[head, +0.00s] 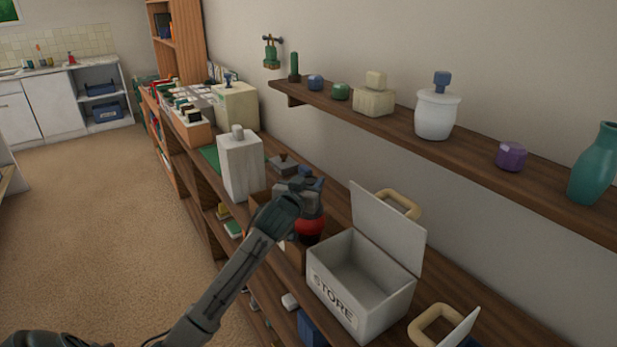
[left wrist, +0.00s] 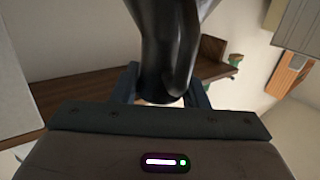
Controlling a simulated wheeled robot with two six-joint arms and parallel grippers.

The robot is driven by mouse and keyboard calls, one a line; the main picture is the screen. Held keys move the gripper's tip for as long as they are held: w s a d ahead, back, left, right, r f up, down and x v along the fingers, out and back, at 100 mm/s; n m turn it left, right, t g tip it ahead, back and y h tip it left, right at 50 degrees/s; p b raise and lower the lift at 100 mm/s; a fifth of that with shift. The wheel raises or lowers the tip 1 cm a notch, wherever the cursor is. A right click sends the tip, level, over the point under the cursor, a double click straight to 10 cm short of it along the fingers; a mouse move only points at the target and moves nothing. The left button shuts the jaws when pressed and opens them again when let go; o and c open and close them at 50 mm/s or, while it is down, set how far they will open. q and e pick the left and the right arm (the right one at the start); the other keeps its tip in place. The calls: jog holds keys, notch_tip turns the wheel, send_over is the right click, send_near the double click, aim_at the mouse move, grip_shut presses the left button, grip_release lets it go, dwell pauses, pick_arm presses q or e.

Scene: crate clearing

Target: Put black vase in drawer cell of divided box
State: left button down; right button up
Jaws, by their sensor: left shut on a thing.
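My left gripper (head: 300,190) is over the long wooden counter, shut on the black vase. The black vase (left wrist: 168,50) fills the upper middle of the left wrist view, glossy and dark, between the two fingers (left wrist: 165,90). In the head view the vase is hard to tell apart from the dark gripper. A red round thing (head: 310,224) shows just below the gripper; I cannot tell whether they touch. I cannot make out a divided box with a drawer cell for certain; the area behind my arm is partly hidden. My right gripper is not in view.
A white box marked STORE (head: 335,298), lid open and empty, stands right of my gripper. A tall white block (head: 240,168) stands to its left. A wall shelf (head: 470,155) above carries a white jar (head: 437,115) and a teal vase (head: 594,168).

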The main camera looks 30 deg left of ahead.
pick_arm(q)
jog(key=shift+d+f, duration=0.1)
jog(key=shift+f, duration=0.55)
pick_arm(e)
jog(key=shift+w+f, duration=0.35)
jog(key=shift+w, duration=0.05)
pick_arm(q)
jog(key=shift+f+b, duration=0.25)
jog(key=shift+b, duration=0.1)
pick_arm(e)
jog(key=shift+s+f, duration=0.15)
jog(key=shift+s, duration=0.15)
pick_arm(q)
jog(key=shift+f, duration=0.35)
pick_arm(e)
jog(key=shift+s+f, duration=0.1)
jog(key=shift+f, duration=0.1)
pick_arm(q)
jog(key=c, duration=0.9)
grip_release()
jog(key=shift+o, duration=0.7)
jog(key=shift+s, duration=0.1)
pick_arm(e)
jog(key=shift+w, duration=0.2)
pick_arm(q)
jog(key=shift+f, duration=0.1)
